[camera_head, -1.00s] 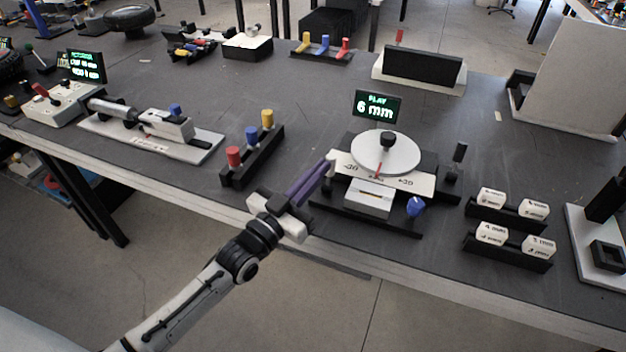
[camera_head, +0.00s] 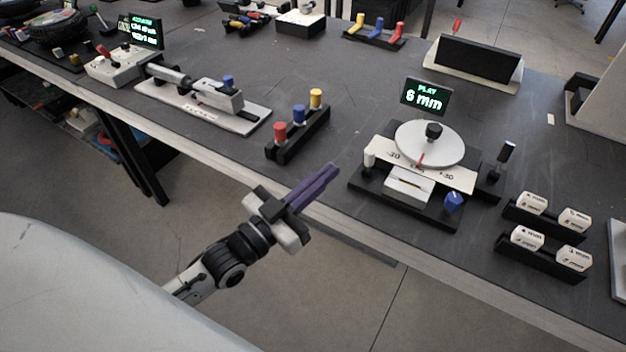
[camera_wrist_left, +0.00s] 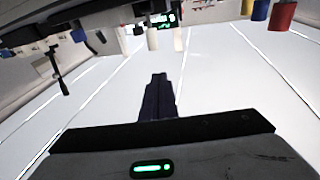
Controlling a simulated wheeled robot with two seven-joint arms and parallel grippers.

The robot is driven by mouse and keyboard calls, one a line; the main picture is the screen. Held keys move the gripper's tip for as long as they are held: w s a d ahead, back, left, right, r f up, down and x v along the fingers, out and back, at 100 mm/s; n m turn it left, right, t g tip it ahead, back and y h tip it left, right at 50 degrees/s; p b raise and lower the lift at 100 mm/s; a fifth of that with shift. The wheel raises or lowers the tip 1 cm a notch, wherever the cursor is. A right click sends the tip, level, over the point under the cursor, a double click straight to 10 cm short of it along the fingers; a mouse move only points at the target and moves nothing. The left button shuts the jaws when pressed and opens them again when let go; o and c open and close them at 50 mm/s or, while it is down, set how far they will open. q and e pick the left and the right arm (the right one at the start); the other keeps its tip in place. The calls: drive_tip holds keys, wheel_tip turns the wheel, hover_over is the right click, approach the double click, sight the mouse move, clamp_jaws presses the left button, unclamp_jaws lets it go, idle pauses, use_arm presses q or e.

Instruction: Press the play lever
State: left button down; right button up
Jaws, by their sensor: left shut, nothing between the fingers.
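The play device has a round white dial (camera_head: 430,145), a "PLAY 6 mm" display (camera_head: 425,97) and a scale plate on a black base. A white peg (camera_head: 369,160) stands at its left and a dark upright lever (camera_head: 503,158) at its right. A blue knob (camera_head: 453,201) is at the front. No label shows which one is the play lever. My left gripper (camera_head: 332,172) has purple fingers, shut and empty, left of the device and apart from it. The fingers (camera_wrist_left: 158,95) also show in the left wrist view. My right gripper is not in view.
A rack with red, blue and yellow pegs (camera_head: 297,140) stands left of the device. Two black racks of white blocks (camera_head: 545,250) are at the right. A cylinder fixture (camera_head: 200,95) is farther left. The table's front edge runs just under my gripper.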

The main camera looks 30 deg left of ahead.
use_arm(q)
drive_tip(key=shift+s+a+r, duration=0.15)
drive_tip(key=shift+s+a, duration=0.05)
drive_tip(key=shift+s, duration=0.45)
drive_tip(key=shift+s+a+r, duration=0.1)
drive_tip(key=shift+s+a, duration=0.1)
drive_tip(key=shift+s, duration=0.45)
drive_tip(key=s+d+f+n+g+y, duration=0.1)
drive_tip(key=s+d+f+g+y, duration=0.1)
drive_tip(key=s+f+g, duration=0.3)
drive_tip(key=s+d+f+n+g+y, duration=0.1)
drive_tip(key=s+f+g, duration=0.4)
drive_tip(key=s+f, duration=0.7)
wheel_tip(320, 180, down, 9)
drive_tip(key=shift+d+r+g+y, duration=0.2)
drive_tip(key=shift+d+g+y, duration=0.15)
drive_tip(key=shift+d, duration=0.25)
drive_tip(key=shift+d, duration=0.1)
idle(0.8)
